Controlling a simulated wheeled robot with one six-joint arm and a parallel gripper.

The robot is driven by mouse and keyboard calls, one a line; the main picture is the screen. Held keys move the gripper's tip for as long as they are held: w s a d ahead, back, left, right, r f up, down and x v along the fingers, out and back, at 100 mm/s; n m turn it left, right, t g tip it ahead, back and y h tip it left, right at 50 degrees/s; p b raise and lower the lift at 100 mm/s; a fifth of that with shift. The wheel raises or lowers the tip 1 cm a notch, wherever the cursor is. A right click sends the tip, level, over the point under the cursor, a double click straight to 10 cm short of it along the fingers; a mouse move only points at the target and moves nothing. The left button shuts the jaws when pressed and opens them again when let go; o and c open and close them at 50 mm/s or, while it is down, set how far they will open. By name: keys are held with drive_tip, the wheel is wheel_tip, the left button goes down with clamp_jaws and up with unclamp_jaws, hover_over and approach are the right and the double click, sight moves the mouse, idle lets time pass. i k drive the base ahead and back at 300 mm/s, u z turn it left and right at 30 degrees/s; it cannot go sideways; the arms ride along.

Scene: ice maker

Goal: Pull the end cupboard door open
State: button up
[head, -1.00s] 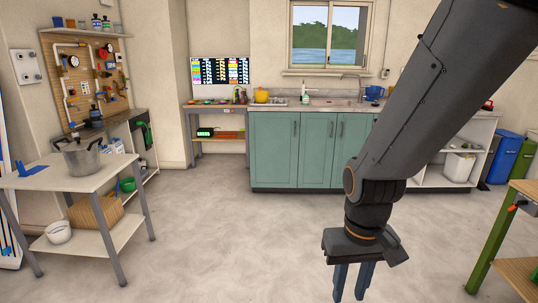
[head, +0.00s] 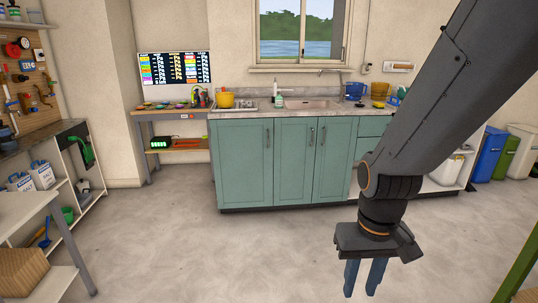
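A teal kitchen cupboard unit (head: 243,195) stands against the back wall under the counter, with several doors, all shut. Part of the unit on the right is hidden behind my arm. My gripper (head: 364,278) hangs low at the right, pointing down, well in front of the cupboard and touching nothing. Its two blue fingers show a small gap between them.
Open floor (head: 220,255) lies between me and the cupboard. A white table (head: 40,210) stands at the left. A low shelf table (head: 175,130) is left of the cupboard. Bins (head: 490,152) stand at the far right, and a green bench leg (head: 520,270) is at the lower right.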

sight(242, 149)
drive_tip(key=u, duration=0.05)
drive_tip(key=i, duration=1.8)
drive_tip(key=u, duration=0.4)
drive_tip(key=i, duration=1.1)
drive_tip(key=u, duration=0.25)
